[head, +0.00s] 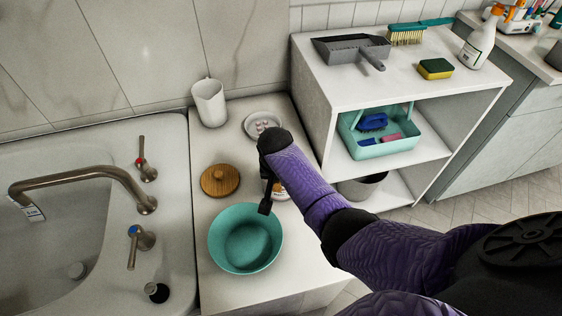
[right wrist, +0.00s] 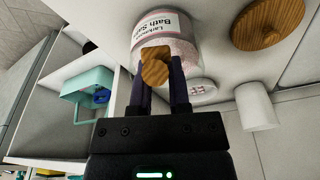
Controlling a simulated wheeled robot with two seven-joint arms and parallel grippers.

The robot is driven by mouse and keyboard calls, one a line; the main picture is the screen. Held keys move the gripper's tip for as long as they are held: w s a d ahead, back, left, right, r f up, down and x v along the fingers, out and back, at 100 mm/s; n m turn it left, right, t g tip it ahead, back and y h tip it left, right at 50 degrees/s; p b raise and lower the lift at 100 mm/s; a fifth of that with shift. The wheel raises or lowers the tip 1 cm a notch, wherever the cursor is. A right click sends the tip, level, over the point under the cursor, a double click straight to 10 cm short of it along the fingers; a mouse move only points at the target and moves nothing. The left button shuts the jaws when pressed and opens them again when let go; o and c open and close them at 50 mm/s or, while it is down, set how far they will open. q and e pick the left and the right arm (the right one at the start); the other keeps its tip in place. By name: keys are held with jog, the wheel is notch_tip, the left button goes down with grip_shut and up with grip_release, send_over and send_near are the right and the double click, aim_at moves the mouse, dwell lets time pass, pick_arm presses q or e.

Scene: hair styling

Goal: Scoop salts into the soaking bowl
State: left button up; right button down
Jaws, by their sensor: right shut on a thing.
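A teal soaking bowl (head: 246,262) stands on the white counter and looks empty. My right gripper (head: 266,203) is just behind the bowl's right rim, pointing down. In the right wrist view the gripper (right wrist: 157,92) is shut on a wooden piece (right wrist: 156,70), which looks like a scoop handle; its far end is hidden. A clear jar (right wrist: 168,30) labelled bath salts, with pinkish contents, stands right beyond the fingertips. In the head view the jar (head: 280,190) is mostly hidden by my arm. A round wooden lid (head: 220,180) lies left of it. My left gripper is not in view.
A white cup (head: 209,103) and a small white dish (head: 262,123) stand at the back of the counter. A sink with a tap (head: 85,176) is at left. A white shelf (head: 400,85) with a dustpan and teal basket (head: 372,150) rises at right.

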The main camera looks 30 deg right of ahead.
jog(key=shift+w+r+p, duration=0.1)
jog(key=shift+r+p, duration=1.6)
jog(key=shift+r, duration=0.35)
jog(key=shift+r+t+h+p, duration=0.55)
jog(key=shift+t+p, duration=0.15)
jog(key=shift+p, duration=0.45)
jog(key=shift+r+t+h+p, duration=0.45)
jog(key=shift+r+t+p, duration=0.1)
jog(key=shift+t+p, duration=0.25)
jog(key=shift+r+t+h, duration=0.2)
jog(key=shift+t+h, duration=0.2)
jog(key=shift+t, duration=0.1)
jog(key=shift+r+t+h, duration=0.3)
jog(key=shift+t, duration=0.3)
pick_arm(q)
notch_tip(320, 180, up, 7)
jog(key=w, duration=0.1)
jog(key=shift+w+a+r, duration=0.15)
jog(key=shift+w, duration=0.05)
